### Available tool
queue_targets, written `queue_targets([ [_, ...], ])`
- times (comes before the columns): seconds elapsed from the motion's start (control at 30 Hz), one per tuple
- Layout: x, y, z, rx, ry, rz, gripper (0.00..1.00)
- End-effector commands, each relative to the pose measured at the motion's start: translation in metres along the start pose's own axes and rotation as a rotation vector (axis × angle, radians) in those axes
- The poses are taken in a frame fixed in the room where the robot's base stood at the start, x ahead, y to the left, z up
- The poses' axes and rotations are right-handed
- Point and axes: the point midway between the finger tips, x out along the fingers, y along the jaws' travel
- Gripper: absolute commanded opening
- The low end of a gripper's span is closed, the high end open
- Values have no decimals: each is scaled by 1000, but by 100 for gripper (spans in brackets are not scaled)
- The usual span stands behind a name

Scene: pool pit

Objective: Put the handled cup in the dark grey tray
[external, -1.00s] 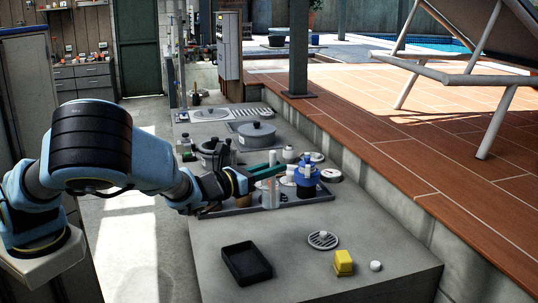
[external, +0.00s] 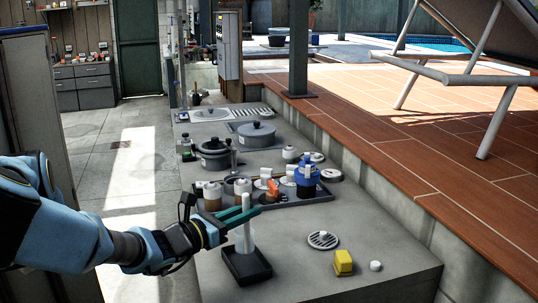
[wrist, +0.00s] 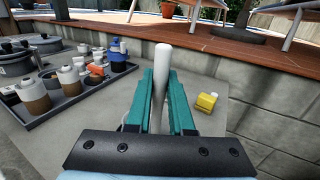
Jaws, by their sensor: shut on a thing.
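My gripper (external: 240,215) is shut on a pale upright rod, which I take to be the handle of the handled cup (external: 246,232). The held piece has a wider white lower part, just over or inside the dark grey tray (external: 250,273). I cannot tell whether it touches the tray floor. In the wrist view the rod (wrist: 161,75) stands between the two teal fingers of my gripper (wrist: 160,90). The fingers and gripper body hide the cup's lower part and the small tray there.
A long dark tray (external: 290,199) with several jars and a blue container (external: 307,180) lies behind. A round drain grate (external: 323,240), a yellow block (external: 343,262) and a white cap (external: 375,266) sit to the right. The counter between is clear.

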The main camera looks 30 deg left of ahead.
Motion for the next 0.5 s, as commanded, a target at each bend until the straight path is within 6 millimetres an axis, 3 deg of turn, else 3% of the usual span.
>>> queue_targets([
  [0.4,0,0,-42,1,1,0,0],
  [0.5,0,0,-45,-2,0,0,0],
])
